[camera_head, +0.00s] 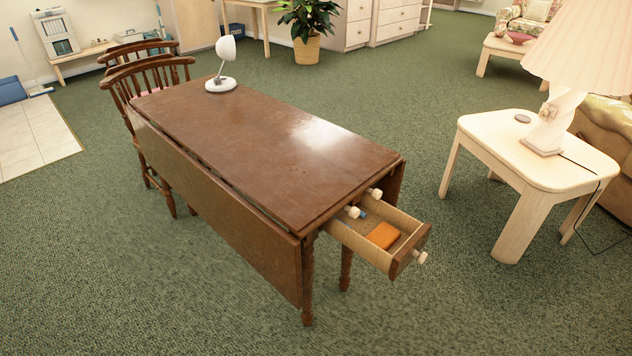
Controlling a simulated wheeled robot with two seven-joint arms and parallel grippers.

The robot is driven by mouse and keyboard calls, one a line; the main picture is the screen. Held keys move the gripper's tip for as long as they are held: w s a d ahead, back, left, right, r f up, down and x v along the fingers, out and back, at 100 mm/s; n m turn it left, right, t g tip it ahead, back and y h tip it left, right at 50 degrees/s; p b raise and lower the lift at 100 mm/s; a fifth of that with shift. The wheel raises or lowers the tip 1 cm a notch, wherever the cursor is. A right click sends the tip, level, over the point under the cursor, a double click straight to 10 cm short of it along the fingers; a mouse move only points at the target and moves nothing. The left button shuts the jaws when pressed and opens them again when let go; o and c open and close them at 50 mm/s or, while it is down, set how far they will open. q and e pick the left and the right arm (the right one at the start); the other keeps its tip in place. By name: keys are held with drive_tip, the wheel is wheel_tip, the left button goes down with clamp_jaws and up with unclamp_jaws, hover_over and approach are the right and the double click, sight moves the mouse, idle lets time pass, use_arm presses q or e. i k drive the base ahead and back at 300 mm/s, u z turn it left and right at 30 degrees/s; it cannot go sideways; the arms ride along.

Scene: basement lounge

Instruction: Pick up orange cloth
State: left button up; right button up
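The orange cloth (383,235) looks like a small folded block. It lies inside the open drawer (405,256) at the near right end of the brown drop-leaf table (250,130). A small blue thing (362,214) lies in the drawer behind the cloth, too small to make out. The drawer has a pale knob (420,257) on its front, and two more pale knobs show at the table end above it. Neither of my grippers is in view.
A white desk lamp (222,75) stands on the table's far end. Wooden chairs (150,75) stand at its far left side. A cream side table (540,165) with a large lamp (555,115) stands to the right. Green carpet is clear in front of the drawer.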

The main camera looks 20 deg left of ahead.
sight(384, 235)
drive_tip(key=z, duration=1.4)
drive_tip(key=i, duration=1.35)
drive_tip(key=u, duration=2.6)
